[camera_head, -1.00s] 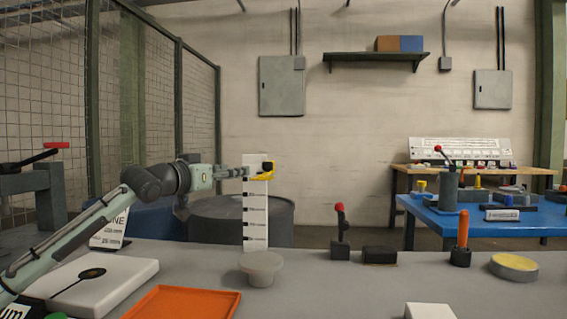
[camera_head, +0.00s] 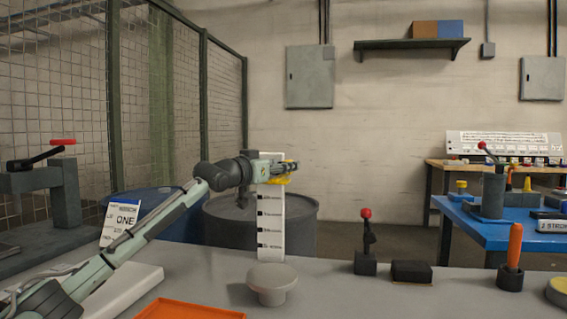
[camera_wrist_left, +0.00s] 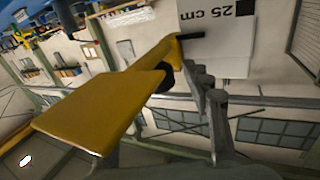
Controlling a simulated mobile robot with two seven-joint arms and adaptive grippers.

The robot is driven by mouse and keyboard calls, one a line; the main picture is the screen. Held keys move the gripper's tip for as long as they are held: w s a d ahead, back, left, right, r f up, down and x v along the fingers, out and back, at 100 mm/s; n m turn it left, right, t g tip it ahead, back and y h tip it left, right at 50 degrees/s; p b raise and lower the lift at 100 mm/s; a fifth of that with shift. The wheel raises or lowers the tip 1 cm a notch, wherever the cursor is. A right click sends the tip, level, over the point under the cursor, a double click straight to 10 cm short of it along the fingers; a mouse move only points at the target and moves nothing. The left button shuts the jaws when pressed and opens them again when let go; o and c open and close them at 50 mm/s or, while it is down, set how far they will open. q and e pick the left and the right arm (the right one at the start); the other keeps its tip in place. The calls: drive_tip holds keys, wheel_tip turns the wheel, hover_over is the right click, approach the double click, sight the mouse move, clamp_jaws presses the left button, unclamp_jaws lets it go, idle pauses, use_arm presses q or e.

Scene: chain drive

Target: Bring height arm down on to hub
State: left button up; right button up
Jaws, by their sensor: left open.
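The yellow height arm (camera_head: 275,181) sits near the top of a white upright scale (camera_head: 271,225) with black marks. Below it, the grey round hub (camera_head: 272,280) stands on the table, apart from the arm. My left gripper (camera_head: 287,165) is open at the height arm and partly covers it in the head view. In the left wrist view the height arm (camera_wrist_left: 105,100) looms large as a flat yellow plate with a stem. The grey fingers (camera_wrist_left: 212,100) are beside the stem, near the scale's "25 cm" mark; contact is unclear. My right gripper is out of view.
An orange tray (camera_head: 190,310) lies at the table's front. A red-knobbed lever (camera_head: 367,240), a black block (camera_head: 411,271) and an orange-handled tool (camera_head: 513,258) stand right of the hub. A dark barrel (camera_head: 225,222) stands behind the table.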

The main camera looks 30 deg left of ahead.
use_arm(q)
drive_tip(key=shift+w+d, duration=0.1)
drive_tip(key=shift+w, duration=0.3)
clamp_jaws()
